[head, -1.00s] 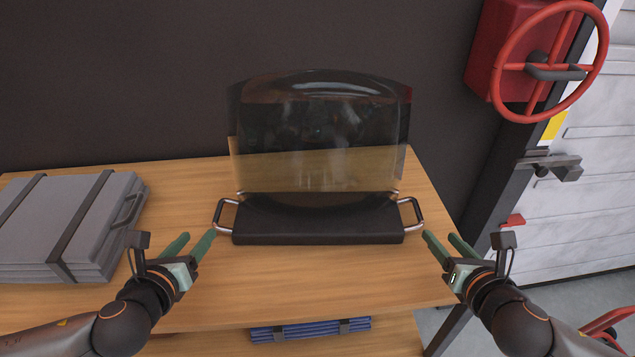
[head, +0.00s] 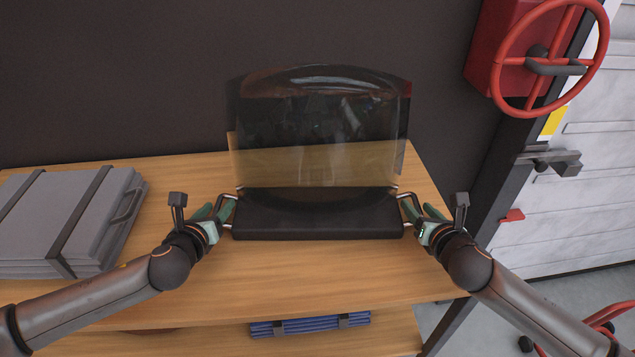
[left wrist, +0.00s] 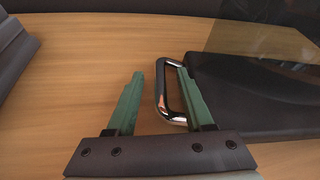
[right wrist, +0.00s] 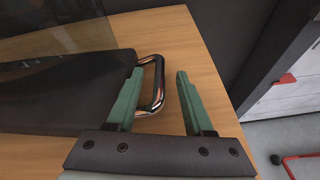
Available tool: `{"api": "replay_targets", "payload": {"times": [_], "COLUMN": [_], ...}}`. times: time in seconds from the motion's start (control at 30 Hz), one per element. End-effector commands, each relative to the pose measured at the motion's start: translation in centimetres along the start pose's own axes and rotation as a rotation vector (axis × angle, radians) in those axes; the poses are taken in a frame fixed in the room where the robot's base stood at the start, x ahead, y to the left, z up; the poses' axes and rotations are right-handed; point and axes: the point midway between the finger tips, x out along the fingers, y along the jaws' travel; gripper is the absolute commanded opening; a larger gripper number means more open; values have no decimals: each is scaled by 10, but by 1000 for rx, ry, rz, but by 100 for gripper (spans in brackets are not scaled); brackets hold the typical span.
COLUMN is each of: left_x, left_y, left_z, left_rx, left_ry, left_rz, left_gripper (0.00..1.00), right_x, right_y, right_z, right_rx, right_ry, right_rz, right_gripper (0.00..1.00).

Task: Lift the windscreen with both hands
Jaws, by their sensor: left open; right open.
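The windscreen (head: 318,140), a smoked see-through panel on a black base (head: 318,216), stands upright on the wooden table. A metal loop handle sits at each end of the base. My left gripper (head: 218,206) is open at the left handle (left wrist: 160,88); in the left wrist view one finger is inside the loop and the other outside, with the bar between them. My right gripper (head: 422,211) is open at the right handle (right wrist: 159,88); in the right wrist view one finger is inside the loop and the other outside. Neither is closed on the bar.
A grey strapped case (head: 62,222) lies on the table at the left. A dark wall (head: 110,75) stands behind. A red valve wheel (head: 548,60) is at the upper right. Blue items (head: 310,327) lie on a lower shelf. The table (head: 320,275) in front of the base is clear.

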Motion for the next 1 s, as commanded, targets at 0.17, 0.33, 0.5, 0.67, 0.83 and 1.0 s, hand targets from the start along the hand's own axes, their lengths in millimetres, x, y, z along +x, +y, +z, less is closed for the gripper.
{"api": "replay_targets", "payload": {"times": [0.17,0.33,0.5,0.67,0.83,1.0], "left_x": [8,9,8,8,8,8], "left_y": [-1,0,0,0,0,0], "left_z": [0,0,0,0,0,0], "left_rx": [0,0,0,0,0,0], "left_ry": [0,0,0,0,1,1], "left_rz": [-1,-1,-1,0,1,1], "left_gripper": [52,52,46,28,9,0], "right_x": [8,9,8,8,8,8], "right_y": [1,0,0,0,0,0], "right_z": [0,0,0,0,0,0], "right_rx": [0,-1,0,0,0,-1], "right_ry": [0,0,0,0,0,0], "right_rz": [1,1,0,0,0,0], "right_gripper": [52,52,46,28,9,0]}}
